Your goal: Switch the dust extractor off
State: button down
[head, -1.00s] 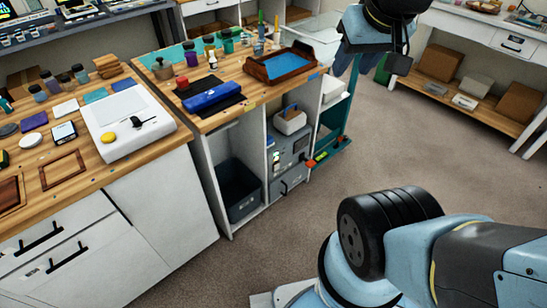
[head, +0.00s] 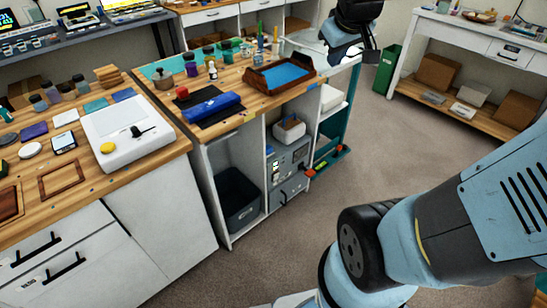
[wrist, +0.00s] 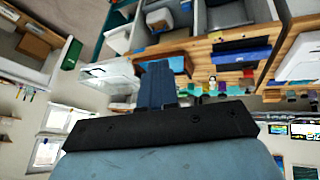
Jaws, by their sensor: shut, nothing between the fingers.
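A grey boxy unit (head: 287,162) with a small panel on its front stands in the open shelf under the wooden bench; it looks like the dust extractor. Its switch is too small to read. A white roll-like item (head: 290,130) rests above it. My gripper (head: 368,57) is high at the top of the head view, right of the bench and well apart from the unit. In the wrist view, the dark blue fingers of my gripper (wrist: 157,70) are together, with nothing between them.
The wooden bench (head: 240,112) carries a blue-filled tray (head: 283,74), a blue roll (head: 212,107) and several bottles. A dark bin (head: 237,197) stands in the lower shelf. A teal rack (head: 340,125) and a green bin (head: 388,68) stand to the right. The floor (head: 375,155) between benches is clear.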

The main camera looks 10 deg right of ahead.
jog(key=w+d+f+n+t, duration=0.1)
jog(key=w+d+f+n, duration=0.15)
jog(key=w+f, duration=0.5)
jog(key=w+d+f+n, duration=0.1)
jog(key=w+f+n, duration=0.25)
jog(key=w, duration=0.65)
jog(key=w+d+f+n, duration=0.1)
jog(key=w+f+n, duration=0.1)
jog(key=w+f, duration=0.45)
jog(key=w+f+n, duration=0.3)
jog(key=f, duration=0.7)
notch_tip(320, 180, down, 31)
jog(key=s+a+n+t+y, duration=0.15)
jog(key=n+y, duration=0.25)
jog(key=n, duration=0.4)
jog(key=s+a+f+n+y, duration=0.1)
jog(key=s+f, duration=0.5)
jog(key=f, duration=0.3)
jog(key=shift+s+a+f+n+y, duration=0.3)
jog(key=shift+n, duration=0.1)
jog(key=shift+g, duration=0.25)
